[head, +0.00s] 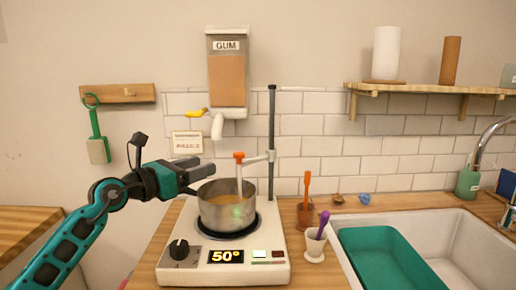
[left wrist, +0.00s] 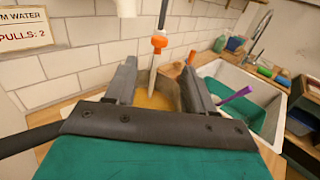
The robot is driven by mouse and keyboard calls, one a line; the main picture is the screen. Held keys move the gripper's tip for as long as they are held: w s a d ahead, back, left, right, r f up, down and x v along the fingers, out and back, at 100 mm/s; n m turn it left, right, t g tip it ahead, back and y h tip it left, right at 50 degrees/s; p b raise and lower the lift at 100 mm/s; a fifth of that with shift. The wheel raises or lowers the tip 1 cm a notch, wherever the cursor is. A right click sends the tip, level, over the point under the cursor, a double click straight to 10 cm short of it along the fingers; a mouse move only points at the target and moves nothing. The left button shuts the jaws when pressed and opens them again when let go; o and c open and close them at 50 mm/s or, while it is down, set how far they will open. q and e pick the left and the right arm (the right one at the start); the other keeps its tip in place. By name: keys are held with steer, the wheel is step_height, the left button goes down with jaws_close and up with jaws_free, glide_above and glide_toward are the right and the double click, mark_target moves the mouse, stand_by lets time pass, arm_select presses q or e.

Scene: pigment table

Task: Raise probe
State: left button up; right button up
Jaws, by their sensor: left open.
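The probe (head: 239,180) is a pale rod with an orange cap (head: 239,156), held by a white clamp arm on a dark upright post (head: 272,130). Its lower end goes down into a metal pot (head: 228,213) of amber liquid on the hot plate. My left gripper (head: 208,168) is open and empty above the pot's left rim, a little left of the probe. In the left wrist view, the probe (left wrist: 154,72) shows ahead, between the spread fingers of my left gripper (left wrist: 160,84). My right gripper is not in view.
The hot plate (head: 187,267) reads 50° and has a black knob. A GUM dispenser (head: 227,72) hangs on the wall above. To the right are an orange spatula (head: 307,190) in a brown cup, a purple tool (head: 323,224) in a white cup, and a sink (head: 440,232) with a green tub.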

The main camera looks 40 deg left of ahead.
mark_target(235, 154)
arm_select(q)
steer(key=shift+w+r, duration=0.1)
steer(key=shift+w, duration=0.65)
steer(key=w, duration=0.3)
steer(key=w+p, duration=0.1)
steer(key=w, duration=0.3)
steer(key=w+d+p, duration=0.1)
steer(key=w, duration=0.2)
steer(key=shift+w, duration=0.8)
steer(key=shift+c, duration=0.4)
jaws_close()
